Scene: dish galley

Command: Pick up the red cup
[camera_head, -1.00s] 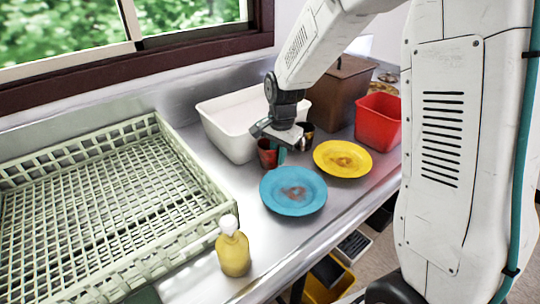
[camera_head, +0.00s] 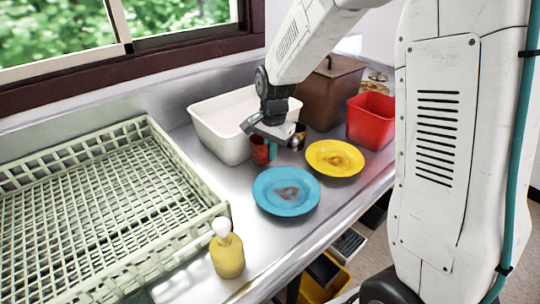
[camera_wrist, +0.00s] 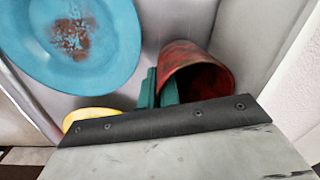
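The red cup (camera_head: 260,150) is by the front of the white tub, partly hidden behind my gripper. In the wrist view the cup (camera_wrist: 198,72) is dark red and worn, with its mouth towards my gripper. My gripper (camera_head: 271,149) is at the cup, fingers down. In the wrist view its teal fingers (camera_wrist: 158,92) are close together at the left side of the cup's rim. One finger is outside the wall and the other overlaps the mouth, so they look shut on the wall. I cannot tell whether the cup is clear of the counter.
A blue plate (camera_head: 286,203) and a yellow plate (camera_head: 335,170) lie close by. A dark metallic cup (camera_head: 298,137) stands just right of my gripper. The white tub (camera_head: 222,152), brown bin (camera_head: 333,95) and red bin (camera_head: 371,120) are behind. A dish rack (camera_head: 190,160) and yellow bottle (camera_head: 228,257) are left.

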